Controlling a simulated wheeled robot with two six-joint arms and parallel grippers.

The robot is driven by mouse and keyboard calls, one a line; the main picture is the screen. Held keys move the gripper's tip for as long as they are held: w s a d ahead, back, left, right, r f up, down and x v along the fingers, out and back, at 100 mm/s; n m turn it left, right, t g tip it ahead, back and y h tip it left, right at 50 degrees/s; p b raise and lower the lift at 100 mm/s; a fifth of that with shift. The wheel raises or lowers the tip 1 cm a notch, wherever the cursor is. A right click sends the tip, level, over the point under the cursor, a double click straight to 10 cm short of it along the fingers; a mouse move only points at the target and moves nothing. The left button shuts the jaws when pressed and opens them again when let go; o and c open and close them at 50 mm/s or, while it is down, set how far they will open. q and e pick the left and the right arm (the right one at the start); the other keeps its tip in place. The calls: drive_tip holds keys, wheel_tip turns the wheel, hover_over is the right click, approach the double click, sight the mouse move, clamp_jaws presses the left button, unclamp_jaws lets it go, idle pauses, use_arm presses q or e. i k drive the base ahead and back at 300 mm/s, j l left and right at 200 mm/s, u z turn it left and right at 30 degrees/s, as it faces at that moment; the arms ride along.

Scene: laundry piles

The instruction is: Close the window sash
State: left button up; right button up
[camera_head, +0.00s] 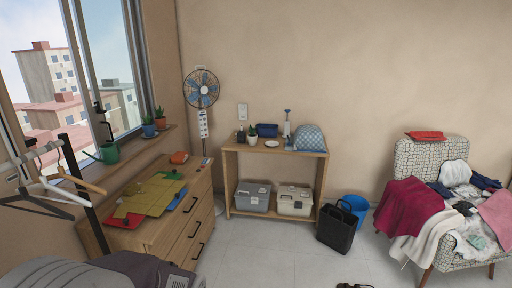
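The window (147,62) is in the wall at the upper left, with buildings showing through it. A window sash (92,85) with a grey upright frame stands partway across the opening, and a dark handle (103,112) is on it. Outdoor view shows on both sides of this upright. I cannot tell exactly how wide the sash stands open. The window's left part is cut off by the picture edge, and hangers cover part of its lower edge. Neither of my grippers is in view.
Below the window are a sill with potted plants (160,118), a green watering can (109,152) and a wooden dresser (160,235). A clothes rack with hangers (60,187) stands in front at left. A fan (201,89) stands in the corner. Open floor (265,258) lies centre.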

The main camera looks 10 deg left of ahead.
sight(97, 123)
drive_tip(key=i+u, duration=0.15)
drive_tip(key=i, duration=0.95)
drive_tip(key=i+l+u, duration=0.15)
drive_tip(key=i, duration=0.95)
drive_tip(key=i+u, duration=0.75)
drive_tip(key=i+l+u, duration=0.2)
drive_tip(key=u, duration=0.2)
